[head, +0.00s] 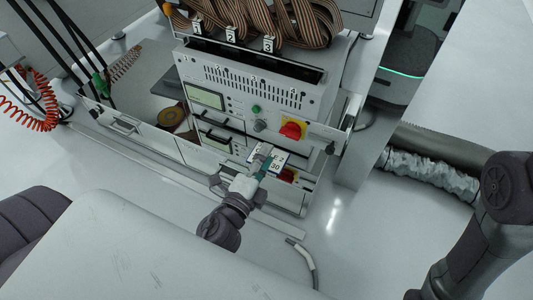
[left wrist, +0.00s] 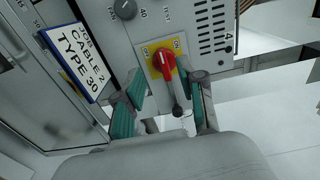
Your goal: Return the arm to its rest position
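My left gripper (head: 264,162) is in front of the lower right part of the test handler (head: 262,92) in the head view. In the left wrist view its two teal-padded fingers (left wrist: 163,105) are spread apart, with nothing held between them. A red rotary switch (left wrist: 163,63) on a yellow plate lies just beyond the fingers. I cannot tell how far the fingertips are from the panel. The red switch also shows in the head view (head: 291,130), up and right of the gripper. My right arm stands at the right edge; its gripper is out of view.
A job card reading "CABLE 2 TYPE 30" (left wrist: 75,62) is left of the fingers. Ribbon cables (head: 262,20) lie on top of the handler. A corrugated hose (head: 435,170) lies right. The floor below the handler has free room.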

